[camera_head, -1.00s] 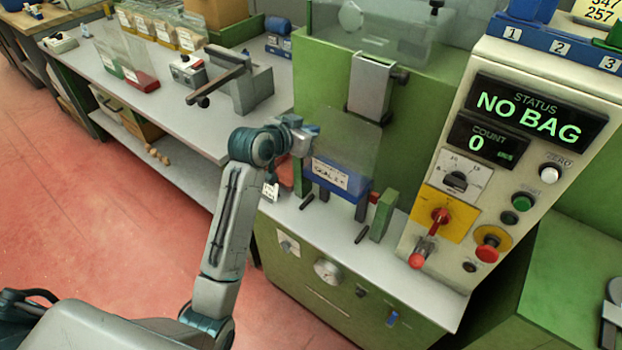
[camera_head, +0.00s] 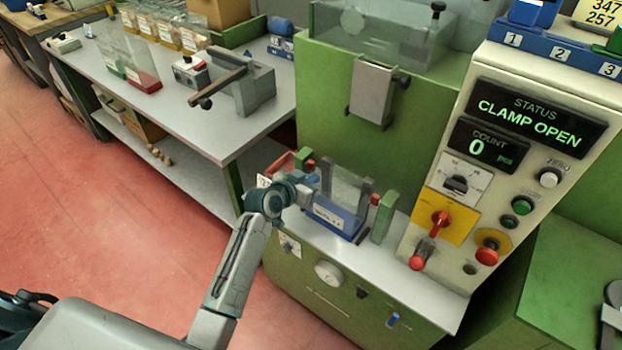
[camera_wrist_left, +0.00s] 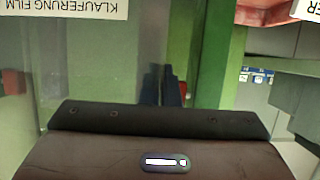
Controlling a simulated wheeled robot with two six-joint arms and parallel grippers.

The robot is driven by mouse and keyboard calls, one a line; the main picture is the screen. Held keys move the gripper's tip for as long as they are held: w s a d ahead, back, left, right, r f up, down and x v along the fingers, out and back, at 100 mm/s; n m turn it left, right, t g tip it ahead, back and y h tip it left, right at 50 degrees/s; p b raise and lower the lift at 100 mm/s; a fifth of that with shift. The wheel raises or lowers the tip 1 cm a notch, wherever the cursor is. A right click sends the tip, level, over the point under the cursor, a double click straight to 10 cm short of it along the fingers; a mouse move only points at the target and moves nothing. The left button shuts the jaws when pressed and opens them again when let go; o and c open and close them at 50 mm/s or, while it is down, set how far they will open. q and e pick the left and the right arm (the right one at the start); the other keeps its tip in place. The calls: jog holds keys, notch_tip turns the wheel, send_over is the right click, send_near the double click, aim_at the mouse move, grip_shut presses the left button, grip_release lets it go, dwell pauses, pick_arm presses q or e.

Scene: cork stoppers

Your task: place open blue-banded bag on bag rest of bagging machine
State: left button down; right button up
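The clear blue-banded bag (camera_head: 345,190) stands low at the front of the green bagging machine (camera_head: 330,75), below its metal chute (camera_head: 371,90). Its blue band (camera_head: 330,218) is near the white shelf. A dark grey upright (camera_head: 363,208) of the bag rest stands at its right side; my gripper partly hides the left side. My left gripper (camera_head: 312,182) is at the bag's left edge. In the left wrist view its fingers (camera_wrist_left: 162,92) are close together at the edge of the clear film (camera_wrist_left: 95,60) and look closed on it. My right gripper is not in view.
Green posts with red pads flank the bag, one at right (camera_head: 383,217). The control panel (camera_head: 500,170) stands to the right and its display reads CLAMP OPEN, count 0. A grey table (camera_head: 190,110) with a lever press (camera_head: 240,85) is at left.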

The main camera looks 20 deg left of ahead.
pick_arm(q)
jog(key=shift+f, duration=0.1)
